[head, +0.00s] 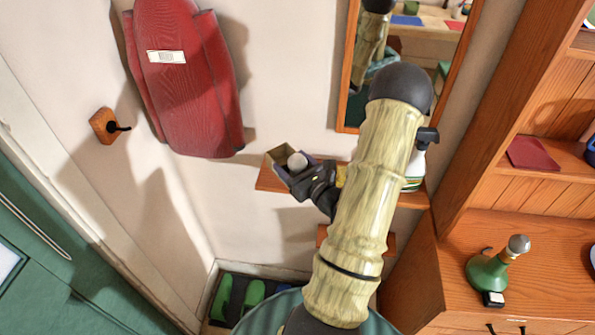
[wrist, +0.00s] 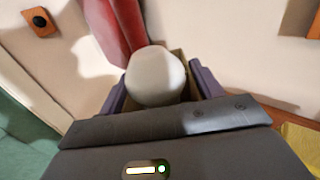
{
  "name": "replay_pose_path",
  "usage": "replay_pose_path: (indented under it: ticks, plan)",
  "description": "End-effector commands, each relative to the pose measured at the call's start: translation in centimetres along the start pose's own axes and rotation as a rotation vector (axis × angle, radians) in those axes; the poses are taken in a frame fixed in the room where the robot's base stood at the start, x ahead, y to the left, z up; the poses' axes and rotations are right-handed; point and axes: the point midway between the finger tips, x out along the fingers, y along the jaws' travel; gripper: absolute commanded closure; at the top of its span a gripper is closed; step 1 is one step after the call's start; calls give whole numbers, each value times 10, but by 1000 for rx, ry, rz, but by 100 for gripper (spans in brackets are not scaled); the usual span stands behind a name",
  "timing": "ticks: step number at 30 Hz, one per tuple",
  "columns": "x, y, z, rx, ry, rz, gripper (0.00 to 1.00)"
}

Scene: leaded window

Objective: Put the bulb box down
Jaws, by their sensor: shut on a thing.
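The bulb box (head: 279,156) is a small open-topped box with a white round bulb (head: 297,162) showing in it. My gripper (head: 298,175) is shut on the box, with its two purple-grey fingers on either side, at the left part of a narrow wooden wall shelf (head: 264,181). In the wrist view the bulb (wrist: 155,76) fills the middle, and a strip of the box (wrist: 187,87) shows between the fingers. I cannot tell whether the box touches the shelf or hangs above it. My arm hides the middle of the shelf.
A white and green container (head: 413,170) stands at the shelf's right end. A mirror (head: 353,100) hangs above. A red coat (head: 190,90) hangs to the left, beside a wooden peg (head: 106,126). A cabinet with a green bottle (head: 490,270) is at the right. Green slippers (head: 235,297) lie below.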

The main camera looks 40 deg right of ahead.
Motion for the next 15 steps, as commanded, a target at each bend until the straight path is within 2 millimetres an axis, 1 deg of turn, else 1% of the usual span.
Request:
replay_pose_path:
  ticks: [1,5,15]
  plan:
    - [3,-4,-2,-4,-3,-1,57]
    - [13,-13,4,-1,-2,-2,57]
    - [40,-41,3,0,-1,-1,57]
